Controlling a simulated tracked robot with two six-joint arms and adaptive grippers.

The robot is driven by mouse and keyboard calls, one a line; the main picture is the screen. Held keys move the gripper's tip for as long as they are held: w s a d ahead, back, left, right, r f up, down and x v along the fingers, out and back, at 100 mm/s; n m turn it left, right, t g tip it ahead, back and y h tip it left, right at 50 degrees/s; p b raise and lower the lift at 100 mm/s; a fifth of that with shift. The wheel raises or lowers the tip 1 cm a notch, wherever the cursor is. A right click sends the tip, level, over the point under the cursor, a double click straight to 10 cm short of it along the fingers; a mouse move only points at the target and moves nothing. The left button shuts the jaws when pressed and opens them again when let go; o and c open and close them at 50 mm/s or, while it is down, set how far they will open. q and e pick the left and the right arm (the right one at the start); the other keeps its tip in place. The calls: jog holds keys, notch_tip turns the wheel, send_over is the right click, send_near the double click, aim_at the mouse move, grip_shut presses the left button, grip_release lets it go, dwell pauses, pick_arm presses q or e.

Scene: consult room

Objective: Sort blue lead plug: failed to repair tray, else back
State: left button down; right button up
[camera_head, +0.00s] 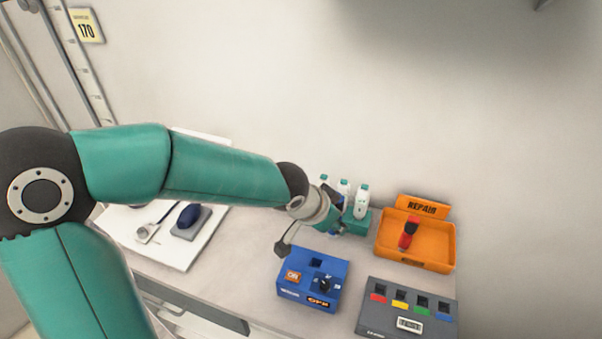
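My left gripper (341,211) comes in from the left and is over the counter, behind the blue test box (312,280) and in front of the bottles. Its fingers are small and partly hidden, and I cannot tell whether they hold anything. A dark blue patch shows at the fingers, but I cannot make out whether it is the blue lead plug. The orange repair tray (447,251) is at the right with a red and black plug (408,233) in it. The grey lead rack (372,318) has red, yellow, green and blue marks below dark, empty-looking slots. My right gripper is out of view.
White bottles (361,203) with teal caps stand in a teal holder just behind my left gripper. A white board (176,252) at the left carries a dark blue bulb (189,215) and a gauge-like item. A wall rises behind the counter.

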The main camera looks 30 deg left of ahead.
pick_arm(q)
jog(key=shift+d, duration=0.25)
jog(key=shift+w+a, duration=0.15)
jog(key=shift+w, duration=0.05)
jog(key=w+a+f+n+y+b, duration=0.3)
jog(key=w+a+b, duration=0.45)
jog(key=a, duration=0.65)
jog(key=shift+w+a+f+n+b, duration=0.45)
jog(key=shift+f+b, duration=0.3)
jog(key=shift+f, duration=0.2)
jog(key=shift+w+a+f+n+b, duration=0.3)
jog(key=shift+w+f+n+b, duration=0.35)
jog(key=shift+f, duration=0.35)
jog(key=shift+w+a+f+n+b, duration=0.4)
jog(key=shift+f+b, duration=0.4)
jog(key=shift+f, duration=0.15)
jog(key=shift+s+b, duration=0.1)
jog(key=shift+b, duration=0.2)
jog(key=shift+f+b, duration=1.5)
jog(key=shift+b, duration=0.2)
